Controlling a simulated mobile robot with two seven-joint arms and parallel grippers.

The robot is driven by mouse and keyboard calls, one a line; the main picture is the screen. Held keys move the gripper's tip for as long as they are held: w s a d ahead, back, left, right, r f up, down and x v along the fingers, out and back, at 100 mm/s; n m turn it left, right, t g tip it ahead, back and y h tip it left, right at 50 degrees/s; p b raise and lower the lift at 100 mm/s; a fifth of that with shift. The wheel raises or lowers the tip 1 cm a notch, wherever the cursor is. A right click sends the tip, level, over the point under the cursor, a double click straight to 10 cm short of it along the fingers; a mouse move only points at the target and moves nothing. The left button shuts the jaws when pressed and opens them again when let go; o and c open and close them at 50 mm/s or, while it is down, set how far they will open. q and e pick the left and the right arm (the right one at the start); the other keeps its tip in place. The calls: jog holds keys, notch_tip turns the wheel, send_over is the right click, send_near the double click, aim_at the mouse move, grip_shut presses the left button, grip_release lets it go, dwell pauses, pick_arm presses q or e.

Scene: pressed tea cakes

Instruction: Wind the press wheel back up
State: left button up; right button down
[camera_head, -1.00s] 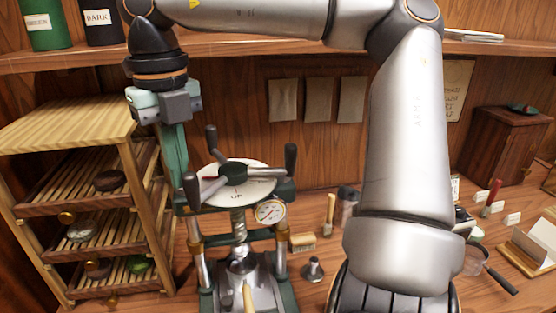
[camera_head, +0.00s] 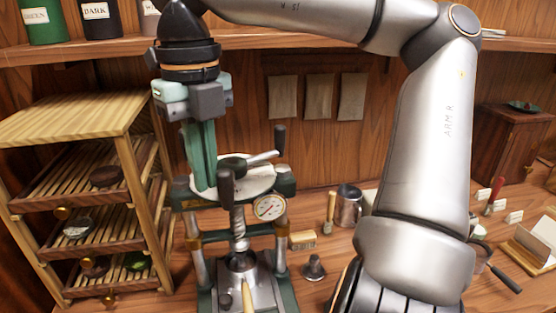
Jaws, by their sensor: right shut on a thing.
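The tea press stands on the bench at left centre, with its press wheel (camera_head: 262,180) on top of a threaded screw (camera_head: 238,222). The wheel has a pale round dial, metal spokes and dark upright handles. One handle (camera_head: 280,139) stands at the back right and another (camera_head: 226,186) at the front. My right gripper (camera_head: 204,184) reaches down over the wheel's left side, its green fingers shut on the wheel there. The fingers hide the part they grip, apparently a handle. My left gripper is out of view.
A wooden rack (camera_head: 85,190) with tea cakes on slatted trays stands close at left. A pressure gauge (camera_head: 269,207) sits on the press front.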

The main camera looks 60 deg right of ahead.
jog(key=shift+s, duration=0.9)
jog(key=shift+d, duration=0.1)
jog(key=shift+s+d+b, duration=0.5)
jog(key=shift+s+d, duration=0.6)
jog(key=shift+s, duration=0.2)
jog(key=s+d+b, duration=0.1)
jog(key=s+d, duration=0.1)
jog(key=shift+s+d, duration=0.1)
jog(key=shift+d, duration=0.5)
